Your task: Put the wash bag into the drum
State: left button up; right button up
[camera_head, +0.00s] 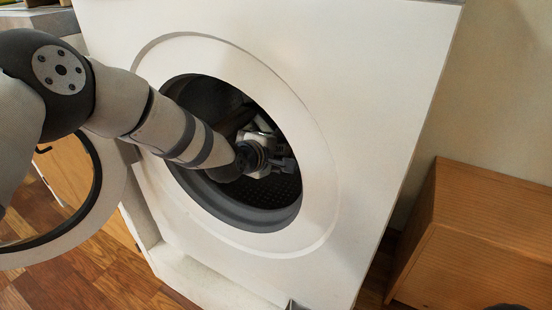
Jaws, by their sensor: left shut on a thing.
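The drum (276,191) is the dark, perforated space inside the round opening of the white washing machine. My left arm reaches in from the left through this opening. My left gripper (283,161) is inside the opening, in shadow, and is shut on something. The wash bag cannot be made out clearly; the fingertips and what they hold are dark and partly hidden by the gripper and wrist. My right gripper is not in view.
The washer's round door (108,205) stands open at the left, below my arm. A grey rubber seal (240,217) rings the opening. A wooden cabinet (478,235) stands at the right. The wood floor (95,278) shows at lower left.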

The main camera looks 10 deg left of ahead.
pick_arm(q)
jog(key=o, duration=1.3)
jog(key=v, duration=1.2)
